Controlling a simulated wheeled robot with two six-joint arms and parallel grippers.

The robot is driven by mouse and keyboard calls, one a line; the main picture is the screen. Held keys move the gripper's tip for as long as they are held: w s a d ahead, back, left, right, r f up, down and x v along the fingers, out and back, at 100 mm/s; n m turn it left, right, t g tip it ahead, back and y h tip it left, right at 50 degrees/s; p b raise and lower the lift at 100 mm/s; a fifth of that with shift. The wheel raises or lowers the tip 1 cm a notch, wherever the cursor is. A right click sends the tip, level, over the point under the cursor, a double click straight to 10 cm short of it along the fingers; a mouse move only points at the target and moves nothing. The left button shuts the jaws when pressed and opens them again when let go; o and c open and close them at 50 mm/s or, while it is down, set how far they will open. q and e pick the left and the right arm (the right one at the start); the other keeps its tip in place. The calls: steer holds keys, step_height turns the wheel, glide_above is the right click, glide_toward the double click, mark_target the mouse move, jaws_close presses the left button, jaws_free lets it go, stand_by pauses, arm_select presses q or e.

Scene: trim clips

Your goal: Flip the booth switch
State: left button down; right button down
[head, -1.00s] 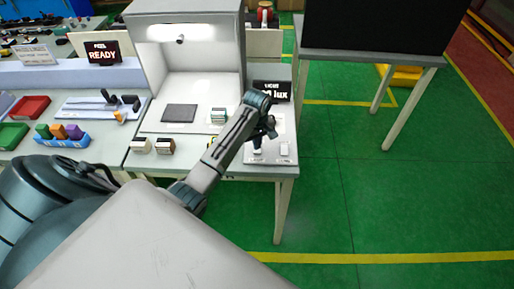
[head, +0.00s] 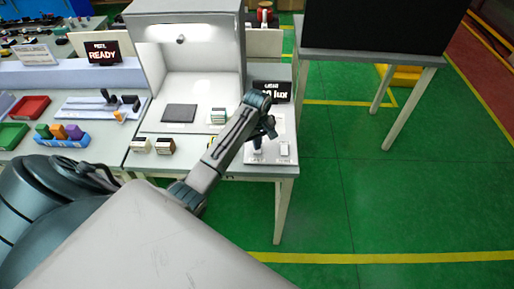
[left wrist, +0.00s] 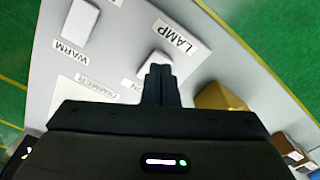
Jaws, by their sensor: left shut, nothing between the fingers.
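The light booth (head: 190,85) stands on the bench, its inside bright. A pale control panel (head: 287,133) lies at the bench's right corner. In the left wrist view, a white switch (left wrist: 156,62) sits beside the label LAMP (left wrist: 174,37). Another white switch (left wrist: 79,20) sits beside the label WARM; it also shows in the head view (head: 284,149). My left gripper (head: 260,139) is over the panel, shut and empty. In the left wrist view its fingertips (left wrist: 160,72) overlap the edge of the LAMP switch; I cannot tell whether they touch. My right gripper is out of view.
A lux display (head: 272,91) stands behind the panel, partly hidden by my arm. Small sample blocks (head: 153,146) lie at the bench's front edge, left of my gripper. A dark-topped table (head: 375,30) stands to the right. The green floor between is clear.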

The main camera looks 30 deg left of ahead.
arm_select(q)
steer(key=shift+f, duration=0.45)
stand_by(0.6)
steer(key=shift+s+f+b, duration=0.1)
steer(key=shift+f+b, duration=0.2)
steer(key=shift+f, duration=0.3)
steer(key=shift+r, duration=0.1)
steer(key=shift+r+p, duration=0.7)
steer(key=shift+r, duration=0.45)
step_height(320, 180, up, 2)
steer(key=shift+r, duration=1.3)
